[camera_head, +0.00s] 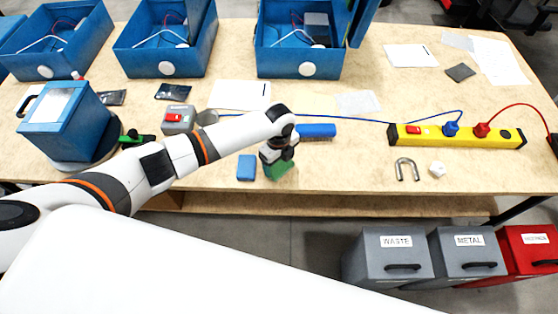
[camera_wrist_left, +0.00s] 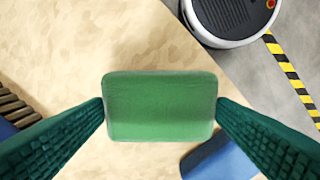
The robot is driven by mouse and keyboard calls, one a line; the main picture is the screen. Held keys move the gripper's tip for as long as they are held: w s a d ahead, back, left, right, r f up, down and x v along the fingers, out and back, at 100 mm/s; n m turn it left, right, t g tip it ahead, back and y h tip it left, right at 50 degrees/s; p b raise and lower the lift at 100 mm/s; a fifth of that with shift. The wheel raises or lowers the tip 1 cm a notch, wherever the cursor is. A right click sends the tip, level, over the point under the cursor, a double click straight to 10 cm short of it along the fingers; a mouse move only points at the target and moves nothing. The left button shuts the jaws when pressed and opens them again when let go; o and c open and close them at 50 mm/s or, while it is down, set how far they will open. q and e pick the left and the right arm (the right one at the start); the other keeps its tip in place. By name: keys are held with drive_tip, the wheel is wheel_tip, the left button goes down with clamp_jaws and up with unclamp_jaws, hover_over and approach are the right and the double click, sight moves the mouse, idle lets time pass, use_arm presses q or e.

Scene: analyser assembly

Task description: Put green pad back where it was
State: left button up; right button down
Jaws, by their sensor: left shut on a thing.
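The green pad (camera_head: 281,172) is held in my left gripper (camera_head: 279,160), just over the front edge area of the wooden table. In the left wrist view the green pad (camera_wrist_left: 160,106) fills the middle, with one dark green ribbed finger at each side; the gripper (camera_wrist_left: 160,112) is shut on it. A blue pad (camera_head: 246,167) lies on the table just left of the gripper; a blue block also shows at the lower right of the left wrist view (camera_wrist_left: 218,160). Whether the green pad touches the table is unclear. My right gripper is not in view.
A blue cylinder (camera_head: 316,131) lies behind the gripper. A yellow power strip (camera_head: 457,136), grey U-shaped piece (camera_head: 407,169) and white nut-like piece (camera_head: 437,169) are to the right. Blue open boxes (camera_head: 300,48) stand at the back. The table's front edge is close.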

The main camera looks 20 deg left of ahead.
sight(279, 164)
use_arm(q)
drive_tip(key=shift+f, duration=0.45)
drive_tip(key=o, duration=0.9)
drive_tip(key=shift+c, duration=0.2)
drive_tip(key=shift+r, duration=0.1)
wheel_tip(279, 164, up, 12)
drive_tip(key=b, duration=0.1)
